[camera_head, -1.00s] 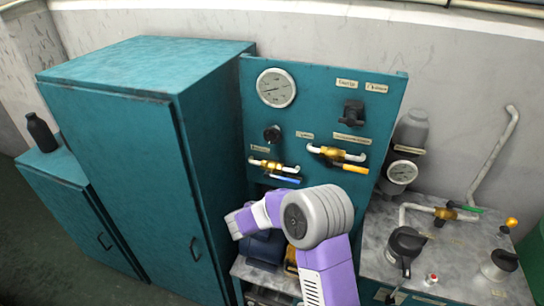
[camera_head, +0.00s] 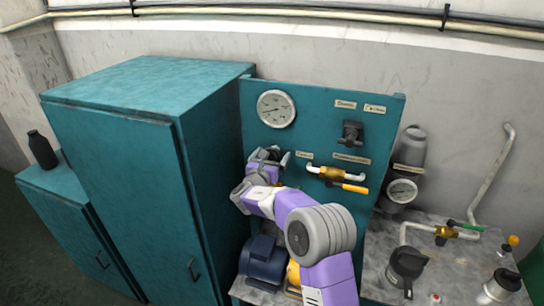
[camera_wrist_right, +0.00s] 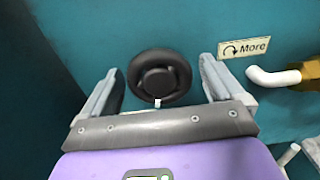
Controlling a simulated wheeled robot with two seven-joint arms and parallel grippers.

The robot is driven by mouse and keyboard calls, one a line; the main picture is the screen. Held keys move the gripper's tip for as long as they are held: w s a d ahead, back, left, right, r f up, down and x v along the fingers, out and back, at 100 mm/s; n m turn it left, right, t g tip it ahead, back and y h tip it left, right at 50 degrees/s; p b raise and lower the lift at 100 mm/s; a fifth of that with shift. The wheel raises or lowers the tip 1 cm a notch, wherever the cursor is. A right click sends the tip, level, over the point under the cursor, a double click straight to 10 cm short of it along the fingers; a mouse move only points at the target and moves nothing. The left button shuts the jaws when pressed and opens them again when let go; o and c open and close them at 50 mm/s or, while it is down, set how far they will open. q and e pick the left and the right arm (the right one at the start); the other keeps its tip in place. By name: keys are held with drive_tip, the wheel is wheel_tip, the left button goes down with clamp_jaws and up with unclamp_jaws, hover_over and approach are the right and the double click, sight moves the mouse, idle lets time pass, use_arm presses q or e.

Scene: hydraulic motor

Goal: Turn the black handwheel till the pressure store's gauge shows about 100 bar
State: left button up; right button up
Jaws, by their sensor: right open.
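The black handwheel (camera_wrist_right: 158,77) faces me in the right wrist view, on the teal panel. My right gripper (camera_wrist_right: 158,88) is open, with one finger on each side of the wheel; I cannot tell whether they touch it. In the head view the gripper (camera_head: 267,160) is at the panel's left part and mostly covers the wheel. A label with an arrow and "More" (camera_wrist_right: 245,46) is right of the wheel. The grey pressure store (camera_head: 411,148) stands right of the panel with a small round gauge (camera_head: 402,191); its reading is too small to tell. My left gripper is not in view.
A larger gauge (camera_head: 276,108) and a second black knob (camera_head: 352,132) are on the panel. A brass valve with a yellow-orange lever (camera_head: 345,186) sits right of my gripper. A tall teal cabinet (camera_head: 115,165) stands close on the left. A blue motor (camera_head: 264,260) is below.

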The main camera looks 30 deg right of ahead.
drive_tip(key=shift+d, duration=0.1)
drive_tip(key=c, duration=1)
drive_tip(key=shift+f+b, duration=0.1)
drive_tip(key=shift+b, duration=0.35)
drive_tip(key=m+b, duration=1)
drive_tip(key=b, duration=0.4)
drive_tip(key=shift+w+m, duration=0.15)
drive_tip(key=shift+m, duration=0.25)
drive_tip(key=shift+m+b, duration=1.7)
drive_tip(key=shift+b, duration=0.05)
drive_tip(key=shift+r, duration=0.2)
drive_tip(key=o, duration=1)
drive_tip(key=shift+a, duration=0.25)
